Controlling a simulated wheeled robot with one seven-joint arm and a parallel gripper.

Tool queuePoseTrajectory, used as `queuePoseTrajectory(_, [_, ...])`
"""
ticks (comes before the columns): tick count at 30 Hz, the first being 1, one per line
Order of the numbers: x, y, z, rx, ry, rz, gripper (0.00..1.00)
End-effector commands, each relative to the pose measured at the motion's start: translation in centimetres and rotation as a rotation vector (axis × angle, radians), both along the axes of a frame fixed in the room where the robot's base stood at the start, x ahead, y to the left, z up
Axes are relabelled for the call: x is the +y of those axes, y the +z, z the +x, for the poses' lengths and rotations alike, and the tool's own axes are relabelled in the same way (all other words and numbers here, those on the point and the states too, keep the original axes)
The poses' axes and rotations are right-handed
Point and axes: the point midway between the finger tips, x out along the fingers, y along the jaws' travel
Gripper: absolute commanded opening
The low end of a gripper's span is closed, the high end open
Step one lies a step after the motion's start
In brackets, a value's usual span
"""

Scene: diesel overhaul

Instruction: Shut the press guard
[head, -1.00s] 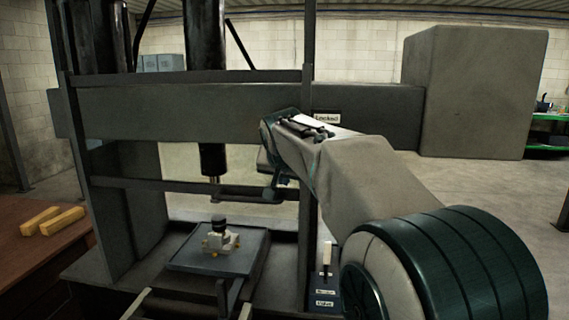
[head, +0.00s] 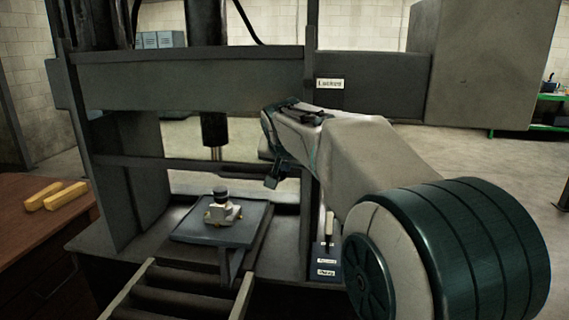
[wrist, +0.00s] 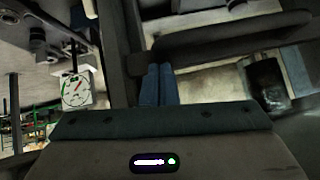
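The press (head: 385,80) is a dark steel frame with a wide crossbeam. What looks like its guard is a dark frame across the front, with a thin lower rail (head: 135,161); I cannot tell for sure how far it is shut. My gripper (head: 272,180) is at the right end of this rail, close to the right upright; whether it touches is unclear. In the wrist view my gripper's two blue fingers (wrist: 157,72) lie side by side, with nothing visible between them. A dark bar (wrist: 225,42) runs just beyond the tips.
A small light part with a black top (head: 221,208) sits on a plate (head: 195,232) under the ram (head: 213,130). A labelled control box (head: 326,266) with a lever stands at the right. Rollers (head: 175,298) lie in front. Yellow blocks (head: 62,196) rest on a brown bench.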

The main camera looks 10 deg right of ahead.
Motion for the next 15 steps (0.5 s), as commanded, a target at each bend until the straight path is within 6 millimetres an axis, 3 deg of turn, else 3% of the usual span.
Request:
queuePoseTrajectory(1, [0.0,-2.2,0.0,0.007,-0.001,0.0,0.0])
queuePoseTrajectory(15, [0.0,-13.3,0.0,0.008,0.0,0.0,0.0])
